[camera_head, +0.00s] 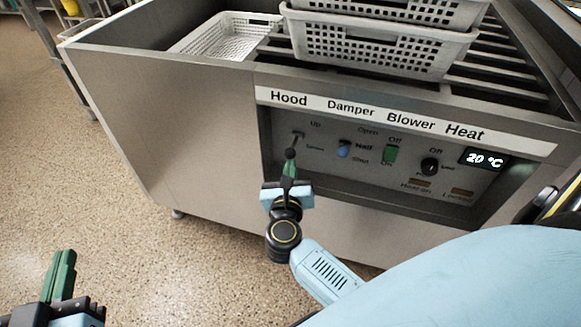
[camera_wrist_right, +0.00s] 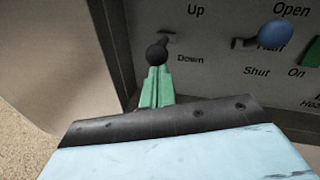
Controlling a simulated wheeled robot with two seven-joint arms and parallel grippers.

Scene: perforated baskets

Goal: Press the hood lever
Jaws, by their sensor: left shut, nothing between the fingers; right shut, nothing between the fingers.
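The hood lever (camera_head: 291,152) is a short lever with a black ball knob, under the word Hood on the front panel. In the right wrist view its knob (camera_wrist_right: 157,54) is beside the Down label, with the stem's root between Up and Down. My right gripper (camera_head: 290,166), with green fingers, is shut and right at the knob. In the wrist view its fingertips (camera_wrist_right: 157,72) are just below the knob and seem to touch it; I cannot tell for sure. My left gripper (camera_head: 60,268) is shut and empty, low at the left over the floor.
Right of the lever are the blue damper knob (camera_head: 343,149), the green blower switch (camera_head: 391,154), the black heat knob (camera_head: 430,164) and a display (camera_head: 484,158) reading 20 °C. The panel is recessed in a metal frame. White perforated baskets (camera_head: 380,50) stand on top.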

